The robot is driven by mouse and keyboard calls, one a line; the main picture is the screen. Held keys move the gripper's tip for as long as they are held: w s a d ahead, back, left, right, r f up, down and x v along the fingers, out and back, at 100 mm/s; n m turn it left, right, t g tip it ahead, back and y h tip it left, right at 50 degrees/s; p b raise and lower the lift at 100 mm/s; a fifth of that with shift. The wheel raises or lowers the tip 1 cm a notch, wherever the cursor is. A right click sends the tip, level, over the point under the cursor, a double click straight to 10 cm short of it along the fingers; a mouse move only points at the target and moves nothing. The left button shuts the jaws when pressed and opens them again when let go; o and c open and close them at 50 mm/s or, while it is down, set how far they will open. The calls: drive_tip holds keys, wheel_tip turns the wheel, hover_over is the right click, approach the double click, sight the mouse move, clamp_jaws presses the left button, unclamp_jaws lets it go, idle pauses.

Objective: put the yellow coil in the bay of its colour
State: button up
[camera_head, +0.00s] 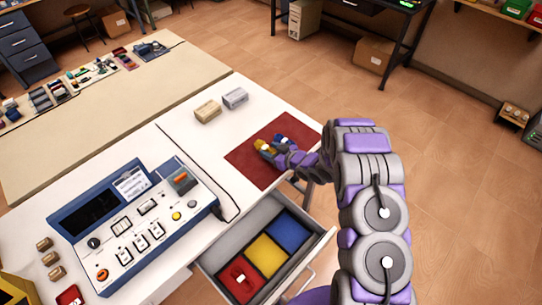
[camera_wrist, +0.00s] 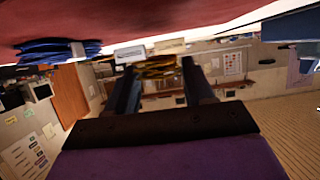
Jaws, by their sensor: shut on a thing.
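The yellow coil (camera_head: 259,143) is at the red mat in the head view, at my gripper (camera_head: 269,151). In the wrist view the yellow coil (camera_wrist: 157,70) sits between the two dark fingers of my gripper (camera_wrist: 161,74), which is shut on it. I cannot tell whether the coil still touches the mat. The open drawer (camera_head: 213,262) has red, yellow and blue bays. The yellow bay (camera_head: 266,256) is in the middle and empty.
A blue coil (camera_head: 281,140) lies on the red mat (camera_head: 240,163), close beside my gripper. A red coil (camera_head: 242,278) lies in the red bay. The blue bay (camera_head: 288,233) is empty. A blue-framed console (camera_head: 135,225) stands left of the drawer. Two small blocks (camera_head: 208,111) are behind the mat.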

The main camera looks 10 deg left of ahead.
drive_tip(key=shift+w+a+f, duration=0.1)
drive_tip(key=shift+w+f, duration=0.05)
drive_tip(key=shift+w, duration=0.1)
wheel_tip(320, 180, down, 3)
drive_tip(key=shift+f+b, duration=0.15)
drive_tip(key=shift+b, duration=0.3)
drive_tip(key=o, duration=1)
drive_tip(key=p+v, duration=0.2)
drive_tip(key=v, duration=1)
